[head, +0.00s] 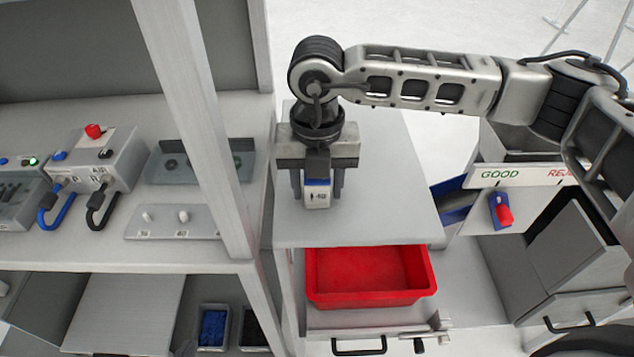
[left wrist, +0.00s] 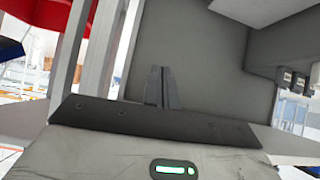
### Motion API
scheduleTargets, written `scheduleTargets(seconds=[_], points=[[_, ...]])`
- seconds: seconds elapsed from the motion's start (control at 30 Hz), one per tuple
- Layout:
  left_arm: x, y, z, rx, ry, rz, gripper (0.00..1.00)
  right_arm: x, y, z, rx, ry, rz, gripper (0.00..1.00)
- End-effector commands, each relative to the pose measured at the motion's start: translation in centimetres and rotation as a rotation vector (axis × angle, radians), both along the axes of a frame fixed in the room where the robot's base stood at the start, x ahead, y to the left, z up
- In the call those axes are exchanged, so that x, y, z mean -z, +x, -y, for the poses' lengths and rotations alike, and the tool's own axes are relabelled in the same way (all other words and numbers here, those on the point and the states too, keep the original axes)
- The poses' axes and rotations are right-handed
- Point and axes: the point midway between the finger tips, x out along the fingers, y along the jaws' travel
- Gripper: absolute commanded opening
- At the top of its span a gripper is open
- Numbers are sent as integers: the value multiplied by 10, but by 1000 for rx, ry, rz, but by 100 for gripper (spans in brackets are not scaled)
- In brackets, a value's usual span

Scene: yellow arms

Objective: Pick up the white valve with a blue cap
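My right gripper (head: 318,200), whose arm comes in from the right in the head view, points down above the grey tabletop (head: 390,205). Its dark fingers stand apart. Between or in front of them is a small white block (head: 318,197) with a blue band and dark print. Gaps show on both its sides; I cannot tell whether it is the valve or part of my gripper. No other white valve with a blue cap is clear. My left gripper (left wrist: 161,85) shows in the left wrist view, fingers together and empty. It is outside the head view.
A red bin (head: 370,275) sits below the tabletop's front edge. A shelf post (head: 200,120) stands left of the right gripper. Left on the bench are a control box (head: 105,160) and a plate with white knobs (head: 175,222). A GOOD/REJECT panel (head: 525,178) is at right.

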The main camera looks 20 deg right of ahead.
Motion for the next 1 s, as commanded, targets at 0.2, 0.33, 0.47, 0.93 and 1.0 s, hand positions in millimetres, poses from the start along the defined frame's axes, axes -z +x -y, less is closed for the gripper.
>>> scheduleTargets(seconds=[0.2, 0.33, 0.47, 0.93, 1.0], points=[[0, -2, 0, -1, 0, -3, 0, -1, 0, 0, 0, 1, 0, 12], [0, -2, 0, -1, -1, -2, 0, -1, 0, 0, 0, 1, 0, 12], [-1, -2, 0, 0, -2, 0, 0, -3, 0, 0, 0, 1, 1, 12], [12, 0, 2, 7, -7, 8, 0, -73, -32, 17, -3, 2, 9, 12], [12, 0, 3, 8, -10, 10, 0, -90, -44, 24, -2, 1, 9, 12]])
